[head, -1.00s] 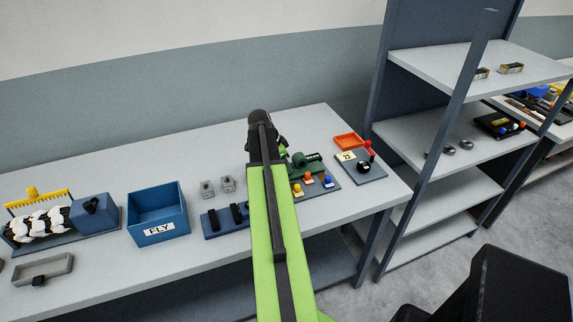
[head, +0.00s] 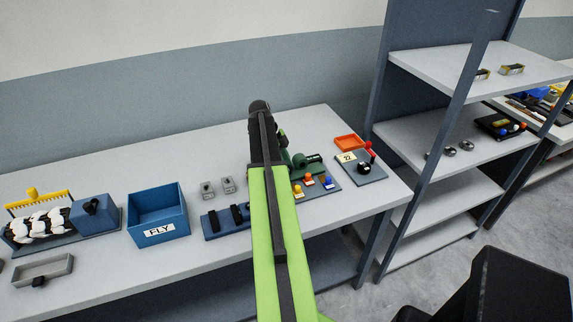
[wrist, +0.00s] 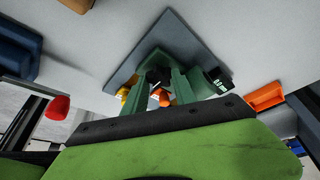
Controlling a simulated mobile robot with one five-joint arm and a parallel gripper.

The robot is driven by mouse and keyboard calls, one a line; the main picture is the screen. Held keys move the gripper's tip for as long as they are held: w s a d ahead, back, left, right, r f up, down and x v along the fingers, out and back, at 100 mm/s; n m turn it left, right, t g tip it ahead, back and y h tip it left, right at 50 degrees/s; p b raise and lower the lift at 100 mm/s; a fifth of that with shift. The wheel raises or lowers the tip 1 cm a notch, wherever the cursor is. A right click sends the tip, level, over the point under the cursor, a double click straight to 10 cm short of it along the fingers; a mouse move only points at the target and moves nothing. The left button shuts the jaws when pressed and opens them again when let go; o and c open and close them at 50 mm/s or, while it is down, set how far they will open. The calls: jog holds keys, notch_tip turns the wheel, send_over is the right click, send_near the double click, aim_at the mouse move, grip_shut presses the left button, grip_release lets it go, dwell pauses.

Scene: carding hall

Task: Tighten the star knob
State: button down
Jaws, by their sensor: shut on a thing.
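The green fixture (head: 303,162) stands on a grey-blue plate on the bench, just right of my arm in the head view. In the wrist view my gripper (wrist: 158,82) is at this fixture, with green uprights on either side of a small dark piece. That dark piece, the star knob (wrist: 157,76), is between the jaws, which are shut on it. Its shape and the exact contact are mostly hidden. In the head view my arm covers the jaws and the knob.
Yellow, orange and blue knobs (head: 309,181) stand close in front of the fixture. Right are an orange tray (head: 349,142) and a plate with a red-topped lever (head: 370,150). A shelf rack (head: 440,135) stands right.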

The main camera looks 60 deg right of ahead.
jog(key=shift+s, duration=0.15)
dwell(0.3)
jog(key=c, duration=1.3)
grip_release()
jog(key=shift+r, duration=0.1)
jog(key=p+v, duration=1.6)
jog(key=v, duration=0.1)
jog(key=shift+r, duration=0.15)
